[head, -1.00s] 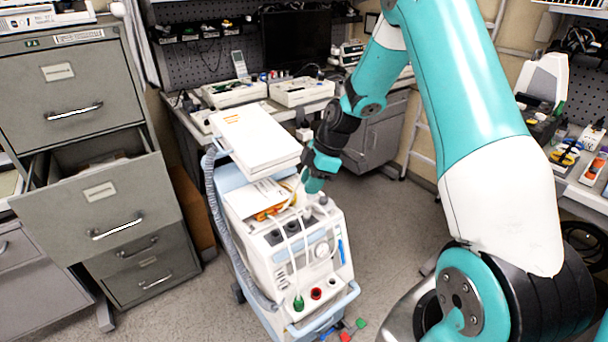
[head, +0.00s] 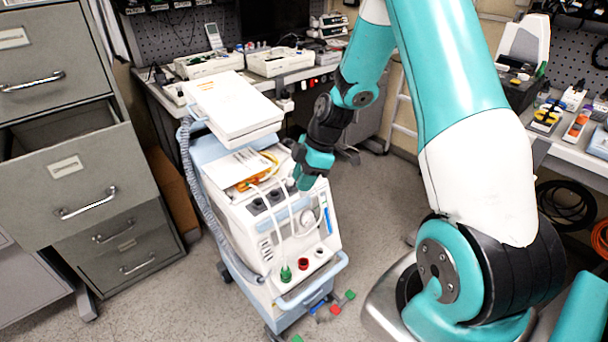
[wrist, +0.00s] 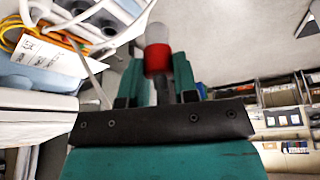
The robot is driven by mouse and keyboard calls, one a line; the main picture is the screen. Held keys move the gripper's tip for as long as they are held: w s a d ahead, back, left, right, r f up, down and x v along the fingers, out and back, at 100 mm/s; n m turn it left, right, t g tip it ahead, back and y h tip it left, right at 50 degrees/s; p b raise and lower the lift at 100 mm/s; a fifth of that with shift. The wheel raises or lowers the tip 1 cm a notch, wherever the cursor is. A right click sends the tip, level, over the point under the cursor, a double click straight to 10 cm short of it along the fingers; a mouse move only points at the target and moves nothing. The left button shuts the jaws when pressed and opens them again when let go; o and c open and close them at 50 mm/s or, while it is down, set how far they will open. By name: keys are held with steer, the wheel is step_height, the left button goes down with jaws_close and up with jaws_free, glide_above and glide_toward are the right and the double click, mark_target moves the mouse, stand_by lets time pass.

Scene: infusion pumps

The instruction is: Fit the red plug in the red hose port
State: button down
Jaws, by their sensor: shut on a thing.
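My gripper (wrist: 158,82) is shut on the red plug (wrist: 157,60), which has a red band and a pale grey end in the wrist view. In the head view my gripper (head: 304,184) is above the right side of the white pump cart, and the plug cannot be made out there. The red hose port (head: 303,264) is a dark-centred red ring on the cart's lower front ledge, below my gripper and apart from it. A green plug (head: 286,273) with a pale hose sits left of it on that ledge.
The cart (head: 262,230) carries a white box (head: 232,105), dark knobs and pale hoses. A small pale port (head: 320,252) is right of the red one. Coloured blocks (head: 335,309) lie on the floor by the cart. An open drawer (head: 80,180) juts out at left.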

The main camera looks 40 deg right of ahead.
step_height(320, 180, down, 28)
steer(key=b, duration=2)
steer(key=shift+r, duration=0.2)
steer(key=shift+f+b, duration=1.25)
steer(key=shift+f, duration=0.35)
steer(key=c, duration=0.8)
jaws_free()
steer(key=shift+r, duration=0.1)
steer(key=p+v, duration=0.3)
steer(key=v, duration=1.4)
steer(key=shift+r, duration=0.2)
